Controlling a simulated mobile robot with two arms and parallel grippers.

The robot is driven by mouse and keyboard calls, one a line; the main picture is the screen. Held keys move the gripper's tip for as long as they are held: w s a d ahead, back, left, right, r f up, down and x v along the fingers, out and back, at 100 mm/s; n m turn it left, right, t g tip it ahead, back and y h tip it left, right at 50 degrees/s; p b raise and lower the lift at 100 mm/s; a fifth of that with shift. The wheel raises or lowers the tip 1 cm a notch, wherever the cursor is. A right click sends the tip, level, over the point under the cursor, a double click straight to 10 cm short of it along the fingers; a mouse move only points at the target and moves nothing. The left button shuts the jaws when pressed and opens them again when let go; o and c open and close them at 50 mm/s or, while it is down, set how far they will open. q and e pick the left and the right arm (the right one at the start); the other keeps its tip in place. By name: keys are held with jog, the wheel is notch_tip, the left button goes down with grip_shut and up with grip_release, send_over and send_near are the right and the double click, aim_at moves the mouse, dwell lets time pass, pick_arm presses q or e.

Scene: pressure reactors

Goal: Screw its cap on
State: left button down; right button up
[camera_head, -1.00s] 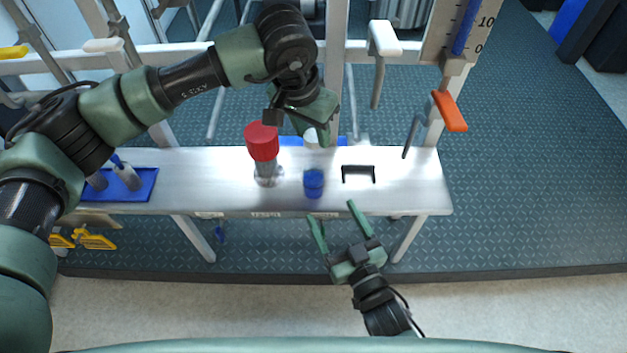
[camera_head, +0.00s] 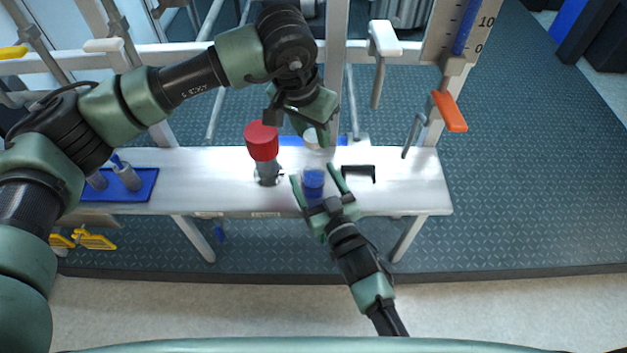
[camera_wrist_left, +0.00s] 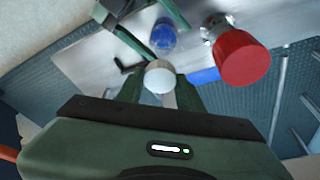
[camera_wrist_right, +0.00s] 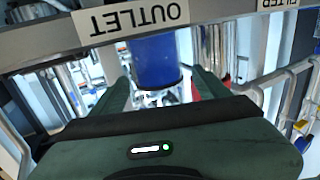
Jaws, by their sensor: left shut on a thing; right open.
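A blue cylinder (camera_head: 313,188) stands on the metal bench. It also shows in the left wrist view (camera_wrist_left: 163,37) and the right wrist view (camera_wrist_right: 155,62). My right gripper (camera_head: 313,174) is open, with one finger on each side of the blue cylinder; I cannot tell if they touch it. My left gripper (camera_head: 313,131) is shut on a small white round piece (camera_wrist_left: 160,77), behind and above the blue cylinder. Its fingers hide much of the piece, and I cannot tell whether it is a cap.
A red-topped metal fitting (camera_head: 262,142) stands close left of the blue cylinder. A black bracket (camera_head: 359,168) is close right. A blue tray (camera_head: 145,186) with metal parts lies at the bench's left. The bench's right end is clear. Frame posts and handles stand behind.

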jog(key=shift+w+a, duration=0.15)
jog(key=shift+w, duration=0.2)
jog(key=shift+c, duration=0.4)
grip_shut()
pick_arm(q)
send_over(314, 162)
jog(key=shift+s+a+f, duration=0.1)
jog(key=shift+s+f, duration=0.05)
jog(key=shift+f, duration=1.1)
jog(key=shift+s+a+f, duration=0.1)
jog(key=shift+f, duration=1.15)
jog(key=shift+f, duration=0.1)
jog(key=shift+f, duration=0.8)
jog(key=shift+f, duration=0.55)
